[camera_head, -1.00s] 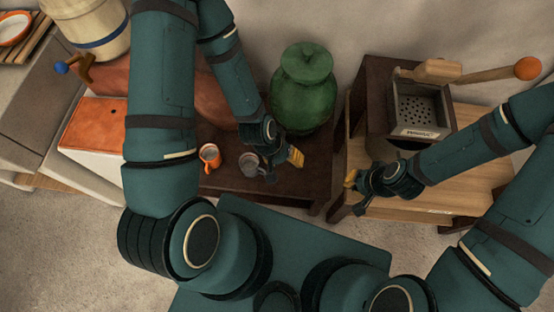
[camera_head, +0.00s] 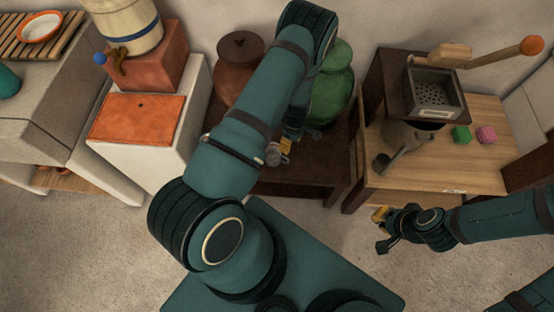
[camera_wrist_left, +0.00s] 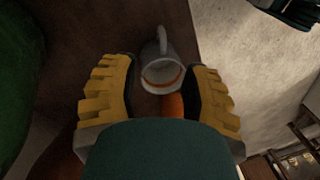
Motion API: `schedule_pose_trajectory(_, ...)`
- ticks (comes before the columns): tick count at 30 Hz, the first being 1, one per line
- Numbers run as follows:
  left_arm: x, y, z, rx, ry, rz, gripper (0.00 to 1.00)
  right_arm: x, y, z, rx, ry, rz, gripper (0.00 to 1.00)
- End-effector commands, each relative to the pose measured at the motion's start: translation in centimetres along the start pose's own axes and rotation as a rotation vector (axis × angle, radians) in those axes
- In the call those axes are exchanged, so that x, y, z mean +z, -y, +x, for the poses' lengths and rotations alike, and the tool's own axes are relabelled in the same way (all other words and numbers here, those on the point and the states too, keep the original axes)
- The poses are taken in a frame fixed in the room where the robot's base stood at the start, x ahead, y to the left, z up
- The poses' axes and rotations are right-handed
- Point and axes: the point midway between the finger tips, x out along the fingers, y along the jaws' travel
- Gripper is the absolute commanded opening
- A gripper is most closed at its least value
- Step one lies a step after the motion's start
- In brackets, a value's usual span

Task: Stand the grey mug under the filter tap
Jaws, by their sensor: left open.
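The grey mug (camera_head: 274,154) stands on the low dark table, partly hidden by my left gripper (camera_head: 287,143). In the left wrist view the mug (camera_wrist_left: 161,68) lies ahead, between the two yellow-padded fingers of my left gripper (camera_wrist_left: 160,98), which are apart. I cannot tell whether a finger touches it. The filter's wooden tap (camera_head: 118,66) with a blue knob sticks out of the cream, blue-banded crock (camera_head: 125,28), above an orange tile (camera_head: 137,117).
A brown jar (camera_head: 239,68) and a green jar (camera_head: 332,85) stand at the back of the dark table (camera_head: 310,180). The wooden table (camera_head: 455,165) at right holds a grinder (camera_head: 435,92), a metal pot (camera_head: 410,135) and green and pink blocks. The white stand (camera_head: 155,155) is under the tile.

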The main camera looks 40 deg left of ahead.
Motion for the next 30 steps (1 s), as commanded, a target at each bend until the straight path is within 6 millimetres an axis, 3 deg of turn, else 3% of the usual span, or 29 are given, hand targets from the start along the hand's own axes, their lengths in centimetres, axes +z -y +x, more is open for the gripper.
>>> schedule_pose_trajectory(12,0.0,0.1,7.3,-0.001,0.0,-0.001,0.46,-0.2,-0.6,1.7,0.0,-0.008,-0.002,0.0)
schedule_pose_trajectory(22,0.1,0.1,9.2,-0.001,0.001,0.001,0.46,-0.2,-0.8,2.1,0.0,-0.011,-0.002,0.0)
schedule_pose_trajectory(30,0.2,0.2,13.1,-0.002,0.001,0.001,0.46,-0.4,-1.2,3.3,0.001,-0.017,-0.003,0.0)
